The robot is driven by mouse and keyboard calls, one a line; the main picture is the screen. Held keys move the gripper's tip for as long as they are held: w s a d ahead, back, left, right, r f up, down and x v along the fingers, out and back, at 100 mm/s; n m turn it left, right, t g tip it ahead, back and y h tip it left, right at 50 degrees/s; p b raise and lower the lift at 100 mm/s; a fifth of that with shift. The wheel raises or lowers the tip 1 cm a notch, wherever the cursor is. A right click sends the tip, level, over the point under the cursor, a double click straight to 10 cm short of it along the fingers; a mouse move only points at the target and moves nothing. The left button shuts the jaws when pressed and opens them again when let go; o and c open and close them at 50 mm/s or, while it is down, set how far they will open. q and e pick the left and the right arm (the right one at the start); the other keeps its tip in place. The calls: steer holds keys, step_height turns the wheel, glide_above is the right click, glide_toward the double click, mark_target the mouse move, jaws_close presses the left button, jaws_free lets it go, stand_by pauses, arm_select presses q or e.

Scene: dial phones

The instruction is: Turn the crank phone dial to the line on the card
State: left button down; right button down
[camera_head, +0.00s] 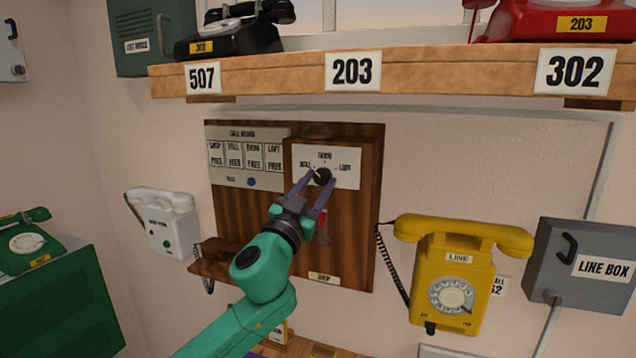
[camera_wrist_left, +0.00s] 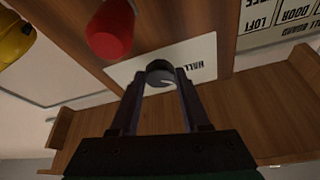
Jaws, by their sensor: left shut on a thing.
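The crank phone (camera_head: 345,230) is a brown wooden wall box with a white dial plate (camera_head: 345,160) at its top. The plate reads HALL on the left, a word at the top that looks like DOOR, and LOFT on the right. My left gripper (camera_head: 321,178) is shut on the black dial knob (camera_head: 322,175), which also shows between the fingers in the left wrist view (camera_wrist_left: 160,72). The fingers partly hide the knob and its pointer. The red part (camera_wrist_left: 110,28) of the phone shows close by in the wrist view. My right gripper is in neither view.
A call board (camera_head: 247,158) with several labelled windows is left of the phone. A white phone (camera_head: 165,222) hangs farther left, a yellow phone (camera_head: 460,265) and a grey line box (camera_head: 585,268) to the right. A wooden shelf (camera_head: 450,68) with number cards runs above.

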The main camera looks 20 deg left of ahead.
arm_select(q)
steer(key=m, duration=0.1)
steer(key=m+h+p, duration=0.1)
steer(key=shift+r+m+g+h, duration=0.2)
steer(key=shift+m+g+h, duration=0.1)
steer(key=m+p, duration=0.2)
steer(key=m+g+h+p, duration=0.1)
steer(key=m+p, duration=0.1)
steer(key=m, duration=0.1)
steer(key=m+g+h+p, duration=0.1)
steer(key=m+p, duration=0.1)
steer(key=shift+a+r+m+p, duration=0.25)
steer(key=shift+a+m+p, duration=0.05)
steer(key=shift+m+p, duration=0.1)
steer(key=shift+f+m+g+h+p, duration=0.15)
steer(key=shift+m+g+h+p, duration=0.35)
steer(key=shift+m+p, duration=0.45)
steer(key=shift+c, duration=1.9)
jaws_free()
steer(key=shift+f, duration=0.15)
